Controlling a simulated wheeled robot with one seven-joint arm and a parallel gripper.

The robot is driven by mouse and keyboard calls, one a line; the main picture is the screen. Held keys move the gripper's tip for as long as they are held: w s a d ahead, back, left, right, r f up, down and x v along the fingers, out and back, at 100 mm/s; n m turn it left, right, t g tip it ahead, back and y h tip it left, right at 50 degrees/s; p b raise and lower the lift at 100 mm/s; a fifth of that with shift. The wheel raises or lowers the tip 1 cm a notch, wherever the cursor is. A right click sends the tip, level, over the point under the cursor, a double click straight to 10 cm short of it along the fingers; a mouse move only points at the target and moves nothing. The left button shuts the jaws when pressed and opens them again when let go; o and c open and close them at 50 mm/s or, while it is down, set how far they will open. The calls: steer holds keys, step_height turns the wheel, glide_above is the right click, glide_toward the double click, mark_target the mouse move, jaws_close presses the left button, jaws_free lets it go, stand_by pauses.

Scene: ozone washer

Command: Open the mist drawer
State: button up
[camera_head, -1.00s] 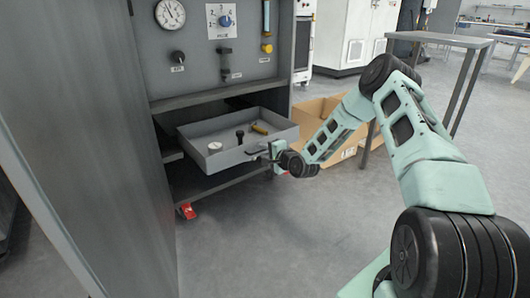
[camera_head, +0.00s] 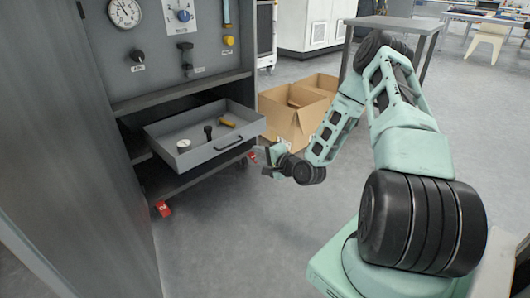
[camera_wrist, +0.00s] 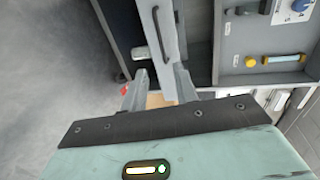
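The mist drawer (camera_head: 190,158) is a shallow grey tray that stands pulled out of the grey cabinet. A dark bar handle (camera_head: 230,143) is on its front; it also shows in the wrist view (camera_wrist: 166,40). The handle lies beyond the fingertips there.
Inside the drawer lie a white round part (camera_head: 183,144), a black knob-like part (camera_head: 208,131) and a yellow part (camera_head: 227,123). Cardboard boxes (camera_head: 290,122) stand behind my arm. A grey table (camera_head: 395,24) is at the back. The floor in front is clear.

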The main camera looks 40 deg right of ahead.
steer(key=shift+v, duration=1.2)
